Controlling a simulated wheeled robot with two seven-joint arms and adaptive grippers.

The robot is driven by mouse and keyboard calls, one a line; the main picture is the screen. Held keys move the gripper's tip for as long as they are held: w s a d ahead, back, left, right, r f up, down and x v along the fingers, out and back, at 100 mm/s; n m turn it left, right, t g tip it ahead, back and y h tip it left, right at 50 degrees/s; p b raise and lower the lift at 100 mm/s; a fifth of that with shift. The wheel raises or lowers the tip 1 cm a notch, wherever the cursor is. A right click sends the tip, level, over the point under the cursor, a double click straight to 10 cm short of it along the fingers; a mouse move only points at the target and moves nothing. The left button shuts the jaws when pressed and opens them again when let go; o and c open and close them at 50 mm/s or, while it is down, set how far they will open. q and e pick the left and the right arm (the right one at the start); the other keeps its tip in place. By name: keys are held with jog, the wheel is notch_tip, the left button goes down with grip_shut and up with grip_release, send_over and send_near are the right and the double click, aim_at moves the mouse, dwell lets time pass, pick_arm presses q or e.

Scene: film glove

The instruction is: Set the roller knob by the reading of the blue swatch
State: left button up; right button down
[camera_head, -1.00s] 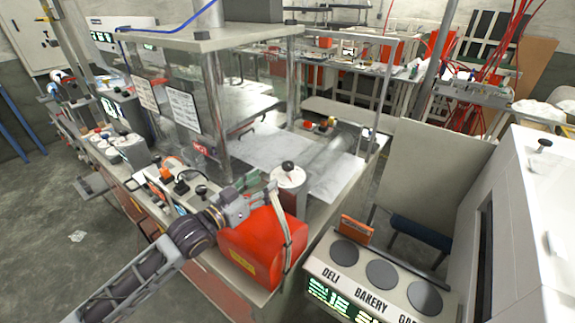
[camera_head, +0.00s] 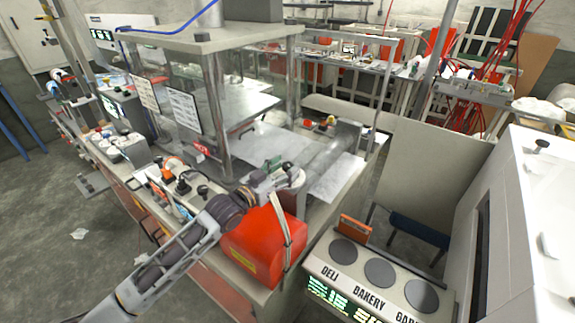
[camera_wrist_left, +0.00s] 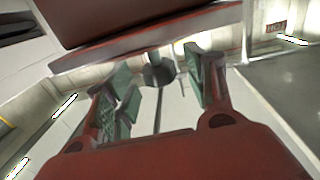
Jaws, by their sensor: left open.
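My left gripper (camera_head: 284,173) is open over the white round dial with the black knob, beside the red box (camera_head: 262,245); it hides most of the dial in the head view. In the left wrist view the open fingers (camera_wrist_left: 160,76), with green pads, stand on either side of a dark grey knob (camera_wrist_left: 158,72). The knob looks a little beyond the fingertips; I cannot tell whether they touch it. I cannot make out a blue swatch or a reading for it. My right gripper is not in view.
A clear-sided press with a metal top (camera_head: 205,38) and posts stands behind the left arm. A panel with black knobs (camera_head: 183,183) lies left of the gripper. At the lower right is a console with round pads (camera_head: 382,275) and green displays.

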pick_arm(q)
jog(key=shift+x, duration=0.9)
jog(key=shift+c, duration=0.2)
jog(key=c, duration=1)
